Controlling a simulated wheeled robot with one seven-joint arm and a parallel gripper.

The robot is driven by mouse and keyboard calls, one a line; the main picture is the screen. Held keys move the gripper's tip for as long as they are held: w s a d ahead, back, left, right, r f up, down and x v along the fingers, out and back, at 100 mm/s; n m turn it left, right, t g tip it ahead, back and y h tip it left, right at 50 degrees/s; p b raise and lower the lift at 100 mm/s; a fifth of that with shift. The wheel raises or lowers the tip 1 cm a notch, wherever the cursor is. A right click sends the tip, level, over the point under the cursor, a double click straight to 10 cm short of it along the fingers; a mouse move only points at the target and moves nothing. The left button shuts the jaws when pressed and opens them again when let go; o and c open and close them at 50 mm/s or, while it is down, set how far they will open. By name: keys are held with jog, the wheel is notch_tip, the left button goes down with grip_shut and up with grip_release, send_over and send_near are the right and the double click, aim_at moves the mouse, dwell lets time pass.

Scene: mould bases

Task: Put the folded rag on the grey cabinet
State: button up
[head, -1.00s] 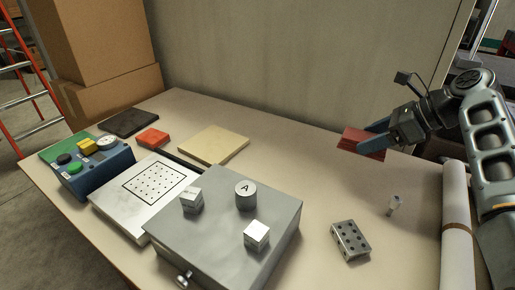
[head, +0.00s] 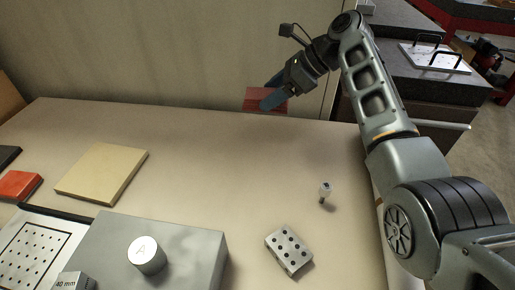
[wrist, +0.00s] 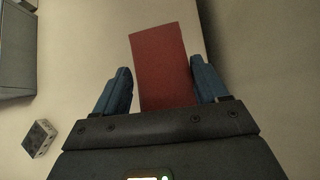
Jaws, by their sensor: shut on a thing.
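The folded rag (head: 258,96), dark red and flat, is in my gripper (head: 272,98) above the back edge of the table in the head view. In the wrist view the rag (wrist: 159,62) sticks out beyond the two blue fingers, which are shut on it. A dark grey cabinet (head: 400,80) with a dark top stands beyond the table at the right. My arm hides part of it. A white plate with black handles (head: 435,58) lies on its top.
The table (head: 240,160) is clear in its middle. A holed metal block (head: 289,250) and a small upright piece (head: 325,192) stand near my arm. A grey box (head: 190,250) bears a round weight (head: 147,255). A tan board (head: 102,173) and red pad (head: 18,186) lie left.

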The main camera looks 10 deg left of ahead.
jog(key=s+f, duration=0.2)
jog(key=s, duration=0.1)
jog(key=s+f+p, duration=0.1)
jog(key=s, duration=0.2)
jog(key=s+f+p, duration=0.1)
jog(key=s+f, duration=0.1)
jog(key=s, duration=0.1)
jog(key=shift+s+a+f, duration=0.1)
jog(key=shift+s+f, duration=0.2)
jog(key=shift+f, duration=0.05)
jog(key=shift+f+p, duration=0.45)
jog(key=shift+f, duration=1.6)
jog(key=o, duration=1)
jog(key=shift+o, duration=0.2)
jog(key=v, duration=1.2)
jog(key=shift+b, duration=0.35)
